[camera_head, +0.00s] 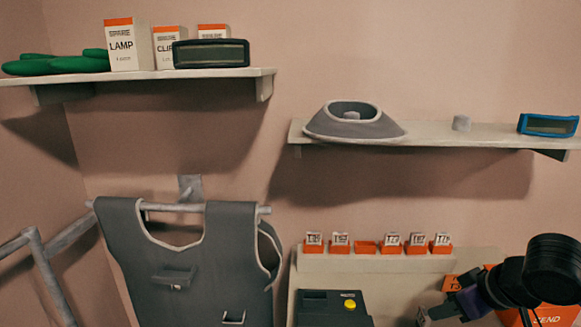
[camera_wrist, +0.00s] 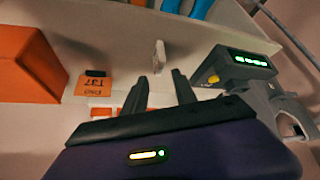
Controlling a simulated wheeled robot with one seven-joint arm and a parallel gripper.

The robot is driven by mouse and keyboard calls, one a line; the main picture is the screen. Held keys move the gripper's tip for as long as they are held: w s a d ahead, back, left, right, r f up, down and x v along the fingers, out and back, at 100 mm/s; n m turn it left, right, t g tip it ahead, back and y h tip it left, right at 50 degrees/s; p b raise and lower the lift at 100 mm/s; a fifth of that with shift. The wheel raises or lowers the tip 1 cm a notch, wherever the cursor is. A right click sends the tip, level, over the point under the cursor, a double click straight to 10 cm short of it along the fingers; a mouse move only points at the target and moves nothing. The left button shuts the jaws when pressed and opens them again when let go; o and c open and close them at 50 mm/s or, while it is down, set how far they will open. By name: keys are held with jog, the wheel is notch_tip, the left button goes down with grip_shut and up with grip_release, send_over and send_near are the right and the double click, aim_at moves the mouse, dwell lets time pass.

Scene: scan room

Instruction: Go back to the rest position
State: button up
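My gripper (camera_wrist: 160,88) shows in the wrist view with its two dark fingers apart and nothing between them. Beyond the fingertips a small pale upright piece (camera_wrist: 160,56) stands on the light surface. In the head view my arm comes in at the lower right, over the counter; its fingertips are hard to make out there. A dark device with a yellow button (camera_head: 334,309) is on the counter left of my arm. In the wrist view this device (camera_wrist: 238,66) is right of the fingers, with a lit green display.
Several orange holders (camera_head: 364,247) line the counter's back ledge; the middle one shows no tag. An orange SEND box (camera_head: 549,316) is behind my arm. A grey apron (camera_head: 184,264) hangs at left. The left shelf (camera_head: 215,73) and right shelf (camera_head: 455,134) carry boxes and gear above.

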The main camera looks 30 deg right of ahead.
jog(key=s+a+f+n+t+y, duration=0.2)
jog(key=s+a+f+n+t, duration=0.25)
jog(key=s+a+f, duration=0.55)
jog(key=s+a+r+m+t, duration=0.1)
jog(key=s+a, duration=0.4)
jog(key=a, duration=0.6)
jog(key=s+a+r+m+t, duration=0.2)
jog(key=s+a, duration=0.4)
jog(key=a, duration=0.5)
notch_tip(320, 180, up, 2)
jog(key=shift+s+r+t, duration=0.1)
jog(key=shift+s+t, duration=0.2)
jog(key=shift+t, duration=0.25)
jog(key=shift+o, duration=0.5)
jog(key=shift+d+m+h, duration=0.25)
jog(key=shift+d+h, duration=0.15)
